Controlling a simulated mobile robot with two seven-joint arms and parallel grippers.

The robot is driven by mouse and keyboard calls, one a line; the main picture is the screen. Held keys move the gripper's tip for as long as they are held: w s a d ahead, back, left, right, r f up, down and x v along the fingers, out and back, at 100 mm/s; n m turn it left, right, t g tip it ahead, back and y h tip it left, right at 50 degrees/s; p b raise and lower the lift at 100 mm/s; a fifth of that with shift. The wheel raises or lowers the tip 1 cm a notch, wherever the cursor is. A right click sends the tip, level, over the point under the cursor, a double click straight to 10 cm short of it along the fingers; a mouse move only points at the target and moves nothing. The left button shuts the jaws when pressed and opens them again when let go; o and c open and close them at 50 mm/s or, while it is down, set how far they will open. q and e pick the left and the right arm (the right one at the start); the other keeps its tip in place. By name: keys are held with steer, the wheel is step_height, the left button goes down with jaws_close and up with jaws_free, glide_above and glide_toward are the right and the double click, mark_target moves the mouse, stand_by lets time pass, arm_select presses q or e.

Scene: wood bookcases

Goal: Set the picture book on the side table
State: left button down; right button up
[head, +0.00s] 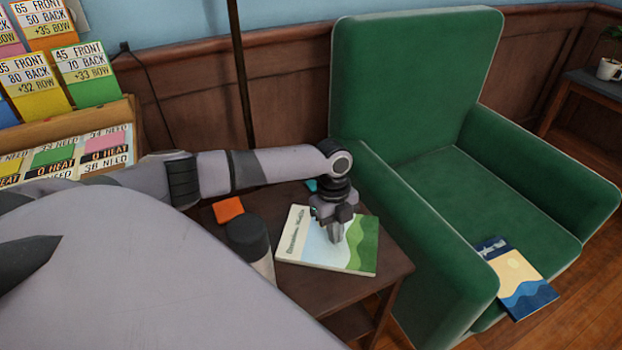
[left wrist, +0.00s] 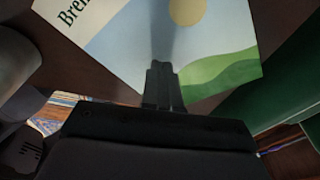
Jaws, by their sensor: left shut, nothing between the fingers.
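A picture book (head: 352,253) with a pale sky and green hills lies flat on the dark wood side table (head: 398,262). My left gripper (head: 336,236) is shut and empty, pointing down over this book; I cannot tell if the tips touch it. In the left wrist view the shut fingers (left wrist: 161,68) stand in front of the book's cover (left wrist: 135,45), which shows a sun and part of a title. Another book (head: 517,278), with a sun and blue waves, lies on the green armchair's seat and sticks out past its front edge. My right gripper is not in view.
The green armchair (head: 405,80) stands close to the table's right side. A dark-topped cylinder (head: 249,238) and an orange card (head: 228,209) are on the table left of the book. A card rack (head: 75,140) is at the left; a mug (head: 608,69) stands far right.

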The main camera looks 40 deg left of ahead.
arm_select(q)
steer(key=w+a, duration=0.1)
steer(key=a, duration=0.2)
steer(key=w+a+b, duration=0.1)
steer(key=a, duration=0.2)
steer(key=w+a+b, duration=0.1)
steer(key=a, duration=0.2)
steer(key=shift+w+a, duration=0.1)
steer(key=shift+a, duration=0.2)
steer(key=shift+w+a+b, duration=0.25)
steer(key=shift+a+b, duration=0.05)
steer(key=shift+a, duration=0.6)
steer(key=shift+r, duration=0.1)
